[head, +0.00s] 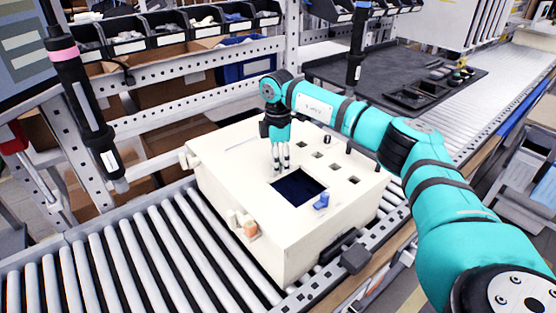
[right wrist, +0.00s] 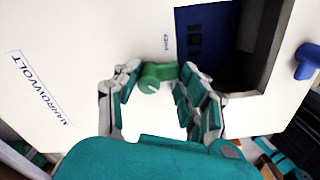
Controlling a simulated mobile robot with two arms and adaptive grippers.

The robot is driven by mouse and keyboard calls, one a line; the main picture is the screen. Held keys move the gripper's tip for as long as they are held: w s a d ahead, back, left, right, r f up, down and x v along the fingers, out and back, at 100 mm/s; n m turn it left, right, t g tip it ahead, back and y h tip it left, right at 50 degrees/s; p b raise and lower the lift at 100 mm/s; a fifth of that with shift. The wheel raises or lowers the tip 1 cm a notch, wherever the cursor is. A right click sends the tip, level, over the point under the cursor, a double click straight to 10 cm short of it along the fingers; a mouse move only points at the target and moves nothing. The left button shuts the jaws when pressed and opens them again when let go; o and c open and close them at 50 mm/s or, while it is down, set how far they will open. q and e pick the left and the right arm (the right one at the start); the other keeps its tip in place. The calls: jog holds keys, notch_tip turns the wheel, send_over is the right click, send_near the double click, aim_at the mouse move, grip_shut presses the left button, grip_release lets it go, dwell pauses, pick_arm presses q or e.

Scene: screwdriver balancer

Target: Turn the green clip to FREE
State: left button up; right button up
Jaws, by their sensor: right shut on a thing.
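In the right wrist view the green clip (right wrist: 151,76) sits on the face of a white box, with a short bar and a round end. My right gripper (right wrist: 163,83) is shut on it, one finger at each side. In the head view my right gripper (head: 280,167) points down at the top of the white box (head: 235,170), just behind its dark square opening; the clip is hidden there by the fingers. A small label (right wrist: 166,40) is printed near the clip, too small to read surely. My left gripper is not in view.
The box stands on a roller conveyor (head: 110,265). A blue clip (head: 321,202) sits by the dark opening (head: 299,187). A black hanging tool (head: 85,95) with a pink band is at left. Part bins (head: 130,40) and a dark tray table (head: 390,75) are behind.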

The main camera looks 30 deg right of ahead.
jog(key=shift+w+d+r+n, duration=0.1)
jog(key=shift+w+r+n, duration=0.1)
jog(key=shift+n, duration=0.1)
jog(key=n, duration=0.2)
jog(key=n+p, duration=0.1)
jog(key=shift+d+r+n, duration=0.15)
jog(key=shift+n, duration=0.25)
jog(key=n, duration=0.4)
jog(key=shift+w+d+n+p, duration=0.1)
jog(key=shift+n+p, duration=0.2)
jog(key=shift+p, duration=0.05)
jog(key=n, duration=0.5)
jog(key=shift+w+d, duration=0.1)
jog(key=shift+w, duration=0.05)
jog(key=shift+w+f+n, duration=0.1)
jog(key=shift+f+n, duration=0.05)
jog(key=shift+n, duration=0.75)
jog(key=shift+f+n, duration=0.1)
jog(key=shift+n, duration=0.8)
jog(key=shift+f, duration=0.1)
jog(key=o, duration=0.8)
jog(key=shift+o, duration=1.1)
jog(key=shift+a, duration=0.25)
